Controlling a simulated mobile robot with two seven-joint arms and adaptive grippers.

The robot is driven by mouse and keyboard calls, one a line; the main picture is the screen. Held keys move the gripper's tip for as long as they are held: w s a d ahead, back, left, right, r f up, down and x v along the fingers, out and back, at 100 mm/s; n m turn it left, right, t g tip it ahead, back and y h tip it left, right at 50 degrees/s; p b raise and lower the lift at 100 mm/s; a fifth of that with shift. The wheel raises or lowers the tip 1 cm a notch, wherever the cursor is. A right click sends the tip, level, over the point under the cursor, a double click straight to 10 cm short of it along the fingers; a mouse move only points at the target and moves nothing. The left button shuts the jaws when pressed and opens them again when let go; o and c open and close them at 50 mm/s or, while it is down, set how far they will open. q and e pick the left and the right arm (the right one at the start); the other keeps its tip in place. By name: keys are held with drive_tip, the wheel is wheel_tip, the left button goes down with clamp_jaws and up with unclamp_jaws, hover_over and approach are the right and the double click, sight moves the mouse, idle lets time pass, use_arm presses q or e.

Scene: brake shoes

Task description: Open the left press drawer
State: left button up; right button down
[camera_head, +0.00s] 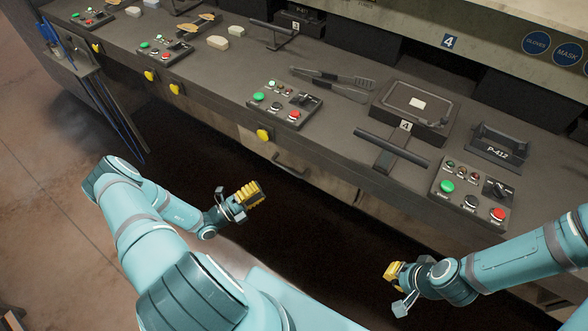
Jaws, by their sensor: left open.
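A press drawer marked 4 (411,106) sits on the dark bench, with a black bar handle (392,147) on a stem in front of it. Farther left, a similar black bar handle (272,31) stands in front of a unit marked 3 (293,26); it is the leftmost such handle that I can make out. Whether that drawer is shut is hard to see. My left gripper (250,194), with yellow fingers, is open and empty below the bench's front edge, apart from both handles. My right gripper (394,273) is lower right, also clear of the bench; its finger gap does not show clearly.
Control boxes with green and red buttons (285,103) and (473,191) stand along the bench. A P-412 holder (499,146) is at right.

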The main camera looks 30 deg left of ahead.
sight(290, 170)
use_arm(q)
drive_tip(key=x, duration=1.2)
drive_tip(key=shift+w+d, duration=0.2)
drive_tip(key=shift+d, duration=0.05)
clamp_jaws()
